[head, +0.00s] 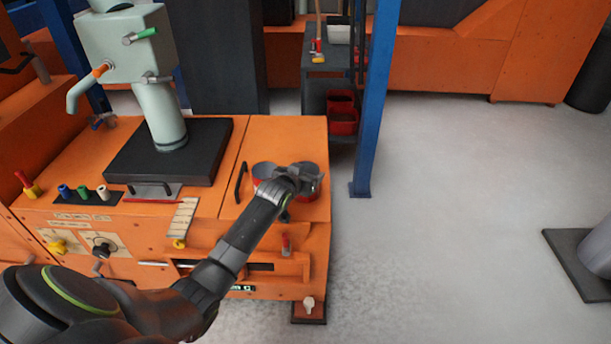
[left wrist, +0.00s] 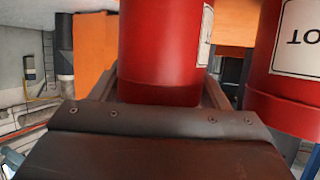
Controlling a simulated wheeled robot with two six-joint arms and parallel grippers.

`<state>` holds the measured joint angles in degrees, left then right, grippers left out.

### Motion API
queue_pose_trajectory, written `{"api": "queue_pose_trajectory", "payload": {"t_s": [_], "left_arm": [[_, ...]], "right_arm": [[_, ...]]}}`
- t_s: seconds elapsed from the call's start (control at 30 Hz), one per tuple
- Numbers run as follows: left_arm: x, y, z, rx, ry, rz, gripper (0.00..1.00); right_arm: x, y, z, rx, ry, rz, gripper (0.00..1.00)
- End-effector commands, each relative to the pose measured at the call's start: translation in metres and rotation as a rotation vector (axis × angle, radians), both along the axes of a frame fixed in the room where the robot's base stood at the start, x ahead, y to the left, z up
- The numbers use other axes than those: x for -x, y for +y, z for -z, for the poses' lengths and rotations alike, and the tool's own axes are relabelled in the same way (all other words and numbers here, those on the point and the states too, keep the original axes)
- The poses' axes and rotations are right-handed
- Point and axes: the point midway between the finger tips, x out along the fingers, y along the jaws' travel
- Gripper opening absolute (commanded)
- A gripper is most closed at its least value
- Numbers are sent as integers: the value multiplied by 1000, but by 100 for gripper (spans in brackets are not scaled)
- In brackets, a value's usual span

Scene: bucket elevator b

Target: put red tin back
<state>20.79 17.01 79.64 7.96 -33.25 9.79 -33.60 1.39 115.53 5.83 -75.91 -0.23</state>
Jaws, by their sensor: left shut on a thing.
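Two round red tins with grey tops show side by side at the right end of the orange machine top in the head view, a left one (head: 264,170) and a right one (head: 311,185). My left gripper (head: 299,174) is over them and partly covers both. In the left wrist view it is shut on a red tin (left wrist: 160,50), which stands between the fingers. The other red tin (left wrist: 285,75), with a white label whose lettering is upside down, is close beside it on the right. The head view does not clearly show which one is held. My right gripper is not in view.
The orange machine (head: 280,140) carries a black plate (head: 170,150) with a pale green column (head: 165,115). A black handle (head: 240,182) stands just left of the tins. A blue post (head: 374,110) rises behind right. Red bins (head: 342,118) sit on a dark rack.

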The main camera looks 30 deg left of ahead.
Motion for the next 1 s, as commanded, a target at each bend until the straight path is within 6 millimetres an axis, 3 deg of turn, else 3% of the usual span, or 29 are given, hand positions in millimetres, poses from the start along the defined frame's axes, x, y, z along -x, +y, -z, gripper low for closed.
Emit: {"api": "queue_pose_trajectory", "payload": {"t_s": [0.37, 0.4, 0.53, 1.0], "left_arm": [[0, 0, 3, -1, -1, 0, 43], [0, 0, 3, -1, 0, 0, 73], [0, 0, 3, -1, 0, 0, 90], [2, 0, -2, -1, 0, 0, 91]], "right_arm": [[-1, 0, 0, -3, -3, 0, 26], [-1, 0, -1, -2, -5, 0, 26], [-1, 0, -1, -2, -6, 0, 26], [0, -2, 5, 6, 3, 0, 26]]}}
